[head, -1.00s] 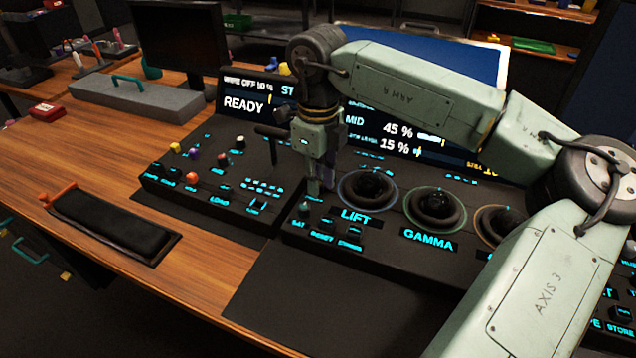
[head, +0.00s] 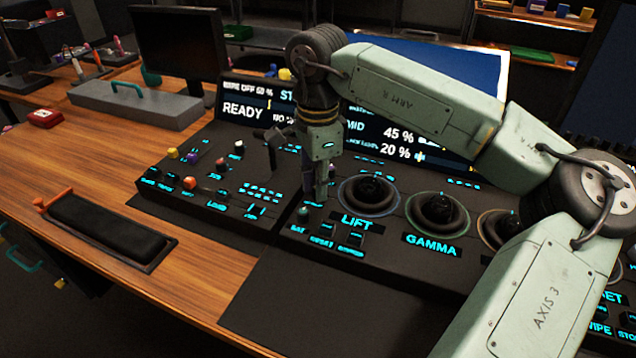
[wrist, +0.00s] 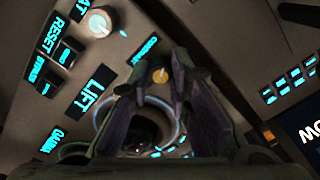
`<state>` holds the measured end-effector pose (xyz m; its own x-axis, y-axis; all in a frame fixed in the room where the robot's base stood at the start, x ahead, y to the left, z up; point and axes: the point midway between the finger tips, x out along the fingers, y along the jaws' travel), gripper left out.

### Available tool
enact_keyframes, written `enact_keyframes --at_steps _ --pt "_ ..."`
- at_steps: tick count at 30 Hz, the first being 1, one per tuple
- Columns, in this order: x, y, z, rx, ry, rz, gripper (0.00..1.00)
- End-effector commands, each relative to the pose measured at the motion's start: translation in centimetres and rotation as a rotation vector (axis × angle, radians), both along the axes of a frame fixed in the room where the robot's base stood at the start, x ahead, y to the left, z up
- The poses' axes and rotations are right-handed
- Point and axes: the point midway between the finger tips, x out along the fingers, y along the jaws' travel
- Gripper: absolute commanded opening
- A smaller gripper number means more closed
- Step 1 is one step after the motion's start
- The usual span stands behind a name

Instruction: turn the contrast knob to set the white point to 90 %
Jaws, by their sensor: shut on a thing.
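The contrast knob (wrist: 160,75), small with a tan top and a white mark, sits between my fingertips beside its label in the wrist view. In the head view my gripper (head: 321,196) points down at the panel, left of the LIFT trackball, and hides the knob. It also shows in the wrist view (wrist: 160,90), shut on the knob. The display (head: 395,140) behind reads MID 45 % and, below, 20 % under a label too small to read surely. A figure next to READY is partly hidden by my gripper. I cannot read a white point value.
The LIFT trackball (head: 370,193) and GAMMA trackball (head: 436,211) lie right of the gripper. A teal-topped knob (head: 303,213) stands close in front. A T-handled lever (head: 271,140) rises to the left. A padded rest (head: 108,230) lies on the wooden desk.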

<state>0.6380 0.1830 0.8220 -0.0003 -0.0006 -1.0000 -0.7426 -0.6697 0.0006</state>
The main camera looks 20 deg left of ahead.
Motion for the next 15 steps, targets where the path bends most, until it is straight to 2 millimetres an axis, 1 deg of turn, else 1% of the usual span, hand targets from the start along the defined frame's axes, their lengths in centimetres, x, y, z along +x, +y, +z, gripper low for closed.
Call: enact_keyframes --at_steps 6,15 --pt "0.09 0.07 0.06 0.003 -0.003 0.139 0.0" --pt "0.1 0.09 0.1 0.003 -0.004 0.242 0.0"
